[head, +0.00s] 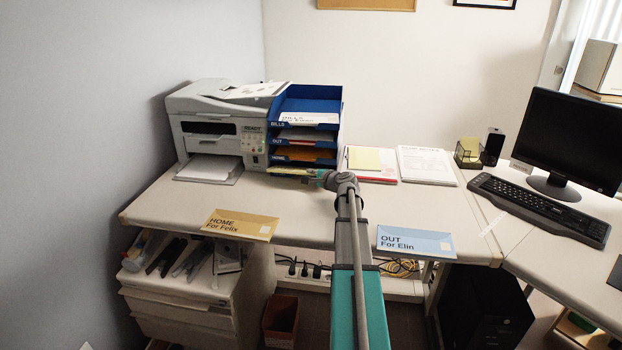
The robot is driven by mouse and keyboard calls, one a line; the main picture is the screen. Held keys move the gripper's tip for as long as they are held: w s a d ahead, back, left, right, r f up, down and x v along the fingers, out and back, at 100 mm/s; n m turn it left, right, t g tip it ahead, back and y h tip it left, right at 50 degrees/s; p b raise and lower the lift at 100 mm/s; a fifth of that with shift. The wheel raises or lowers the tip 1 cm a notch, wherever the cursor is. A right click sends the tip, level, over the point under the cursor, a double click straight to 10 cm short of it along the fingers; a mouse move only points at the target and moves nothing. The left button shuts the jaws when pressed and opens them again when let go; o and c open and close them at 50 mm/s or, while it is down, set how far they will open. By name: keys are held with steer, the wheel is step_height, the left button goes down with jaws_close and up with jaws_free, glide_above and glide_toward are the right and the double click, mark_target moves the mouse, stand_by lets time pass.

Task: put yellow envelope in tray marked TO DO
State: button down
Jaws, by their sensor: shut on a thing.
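A blue stacked tray unit (330,140) stands at the back of the desk. Its labels read BILLS, OUT and HOME from the top down. The label of the lowest level is hidden or too small to read, so I cannot make out TO DO. My gripper (318,176) is at the front of the lowest level. It is shut on a thin yellow envelope (288,171), seen nearly edge-on and pointing left. I cannot tell whether the envelope is inside the lowest tray or just in front of it. The fingertips are partly hidden by my wrist.
A tan envelope marked HOME For Felix (240,224) and a blue envelope marked OUT For Elin (415,241) lie at the front edge. A printer (215,125) stands left of the trays, papers (427,165) right. The desk middle is clear.

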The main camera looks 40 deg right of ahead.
steer(key=shift+w+d+f+b, duration=0.2)
steer(key=shift+w+d+f, duration=0.05)
steer(key=shift+w+d, duration=0.25)
steer(key=shift+w+d+f+b, duration=0.25)
steer(key=shift+w+d, duration=0.15)
steer(key=shift+d, duration=0.1)
steer(key=c, duration=0.7)
jaws_free()
steer(key=shift+o, duration=0.2)
